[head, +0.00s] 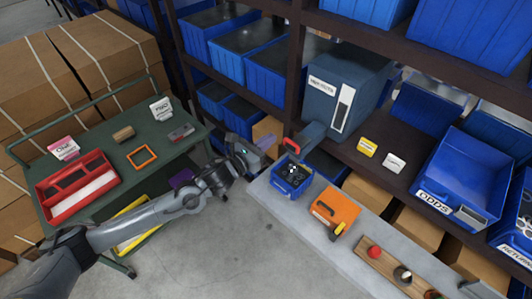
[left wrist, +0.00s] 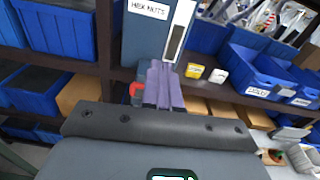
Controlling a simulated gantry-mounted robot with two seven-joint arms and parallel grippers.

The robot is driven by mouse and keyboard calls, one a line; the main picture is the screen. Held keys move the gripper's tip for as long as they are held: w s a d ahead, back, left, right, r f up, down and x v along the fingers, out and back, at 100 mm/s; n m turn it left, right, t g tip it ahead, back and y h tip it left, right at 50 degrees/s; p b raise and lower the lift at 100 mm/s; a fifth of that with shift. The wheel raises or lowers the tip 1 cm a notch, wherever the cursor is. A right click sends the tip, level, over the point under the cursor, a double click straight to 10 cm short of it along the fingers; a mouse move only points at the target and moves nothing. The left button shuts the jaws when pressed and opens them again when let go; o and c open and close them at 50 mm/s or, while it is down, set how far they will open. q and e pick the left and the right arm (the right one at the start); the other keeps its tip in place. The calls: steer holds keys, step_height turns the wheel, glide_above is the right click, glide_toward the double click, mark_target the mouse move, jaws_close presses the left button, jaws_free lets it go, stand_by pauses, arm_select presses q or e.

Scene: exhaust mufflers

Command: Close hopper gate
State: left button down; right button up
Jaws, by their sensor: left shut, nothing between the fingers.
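The hopper (head: 345,92) is a blue-grey box labelled HEX NUTS, standing on the dark shelf; it also shows in the left wrist view (left wrist: 150,40). Its chute (head: 312,133) slopes down toward a small blue bin (head: 304,188) with dark contents. The gate's red handle (head: 291,146) is at the chute's lower end; I cannot tell the gate's exact position. My left gripper (head: 266,143), with purple fingers, is shut and empty just left of the red handle. In the left wrist view the fingers (left wrist: 163,88) stand just right of the red handle (left wrist: 136,89); contact is unclear.
A grey bench (head: 330,250) holds the small bin, an orange box (head: 335,208) and a wooden board (head: 385,268). Blue bins (head: 470,165) fill the shelf at right. A green cart (head: 120,180) with a red tray (head: 78,190) stands at left. Shelf posts rise behind the gripper.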

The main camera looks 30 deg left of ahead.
arm_select(q)
steer(key=s+a+f+g, duration=0.2)
steer(key=s+f, duration=0.1)
steer(key=f, duration=0.6)
steer(key=p, duration=0.1)
glide_toward(291, 144)
steer(key=shift+m, duration=0.3)
steer(key=x, duration=0.4)
steer(key=shift+w+d, duration=0.15)
steer(key=shift+w, duration=0.1)
steer(key=shift+x, duration=1.1)
steer(key=shift+f, duration=0.1)
arm_select(e)
steer(key=shift+w+d+r, duration=0.25)
steer(key=shift+d+r, duration=0.15)
steer(key=shift+r, duration=0.3)
steer(key=shift+d, duration=0.1)
arm_select(q)
steer(key=shift+w+y, duration=0.1)
steer(key=shift+y, duration=0.2)
arm_select(e)
steer(key=shift+f, duration=0.1)
